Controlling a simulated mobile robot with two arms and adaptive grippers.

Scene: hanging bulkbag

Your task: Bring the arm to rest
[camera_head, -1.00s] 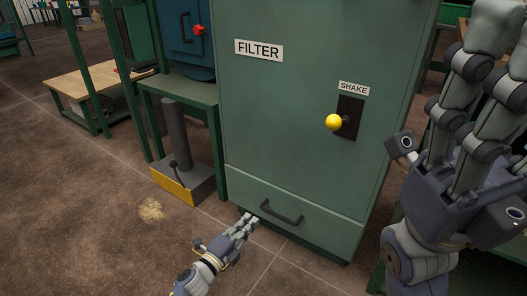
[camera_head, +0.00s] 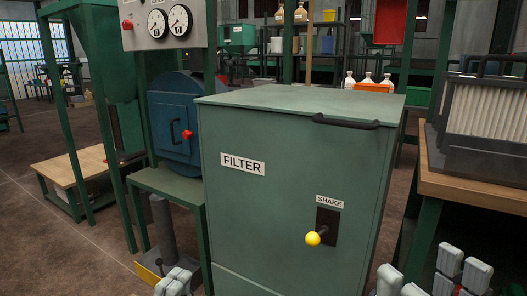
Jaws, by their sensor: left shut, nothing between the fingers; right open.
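My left gripper (camera_head: 175,282) shows only by its finger tops at the bottom edge, left of the green filter cabinet's (camera_head: 270,225) lower part. Its fingers are together with nothing seen between them. My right gripper (camera_head: 435,277) shows at the bottom right, to the right of the cabinet, with its fingers upright, spread and empty. The rest of both arms is out of view. The cabinet carries a FILTER label (camera_head: 242,165), a SHAKE label (camera_head: 329,202) and a yellow-knobbed lever (camera_head: 313,238). Neither gripper appears to touch the lever.
A wooden bench (camera_head: 475,190) with a pleated filter (camera_head: 488,110) stands at the right. A green stand with a blue round-doored unit (camera_head: 172,115) and a gauge panel (camera_head: 165,25) stands left. A low wooden table (camera_head: 75,168) is farther left. Open brown floor lies at the left.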

